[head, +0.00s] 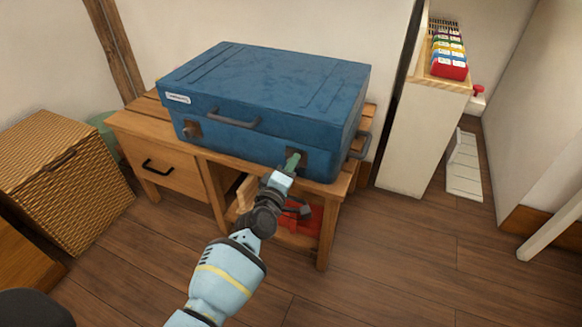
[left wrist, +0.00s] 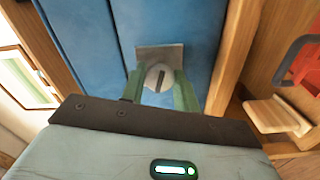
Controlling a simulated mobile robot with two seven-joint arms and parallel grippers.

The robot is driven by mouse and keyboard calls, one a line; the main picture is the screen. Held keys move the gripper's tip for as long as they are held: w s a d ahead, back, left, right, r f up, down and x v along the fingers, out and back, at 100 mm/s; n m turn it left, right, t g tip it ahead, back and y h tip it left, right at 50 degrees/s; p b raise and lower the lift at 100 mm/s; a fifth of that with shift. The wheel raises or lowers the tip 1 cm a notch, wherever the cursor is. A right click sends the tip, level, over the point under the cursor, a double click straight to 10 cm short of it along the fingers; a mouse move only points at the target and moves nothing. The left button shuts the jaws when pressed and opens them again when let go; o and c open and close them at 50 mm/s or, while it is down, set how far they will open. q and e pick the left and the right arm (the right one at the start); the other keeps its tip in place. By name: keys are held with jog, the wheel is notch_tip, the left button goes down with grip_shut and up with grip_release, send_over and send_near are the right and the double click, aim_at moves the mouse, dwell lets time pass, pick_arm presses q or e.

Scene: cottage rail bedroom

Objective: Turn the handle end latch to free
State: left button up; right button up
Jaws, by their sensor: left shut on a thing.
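A blue case (head: 265,95) lies closed on a wooden desk (head: 140,122). Its front has a carry handle (head: 235,118) and two latches. One latch (head: 192,129) is near the left end. The handle end latch (head: 303,156) is near the right end, close to a side handle (head: 361,147). My left gripper (head: 292,162) is at this right latch. In the left wrist view, its green fingers (left wrist: 158,92) are shut on the latch's round grey knob (left wrist: 158,77), one on each side. The knob has a dark slot and sits on a metal plate (left wrist: 160,53). My right gripper is not in view.
The desk has a drawer (head: 165,168) and an open shelf below holding a red object (head: 303,218). A woven basket (head: 65,165) stands at left. A white cabinet (head: 425,135) with colourful files (head: 448,55) stands at right. The front floor is mostly clear.

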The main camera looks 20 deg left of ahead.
pick_arm(q)
jog(key=shift+n, duration=1.8)
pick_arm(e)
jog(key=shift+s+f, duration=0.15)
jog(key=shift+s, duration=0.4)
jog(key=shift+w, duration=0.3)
pick_arm(q)
jog(key=o, duration=0.9)
jog(key=shift+o, duration=0.3)
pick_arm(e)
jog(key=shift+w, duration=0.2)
pick_arm(q)
jog(key=shift+s, duration=0.15)
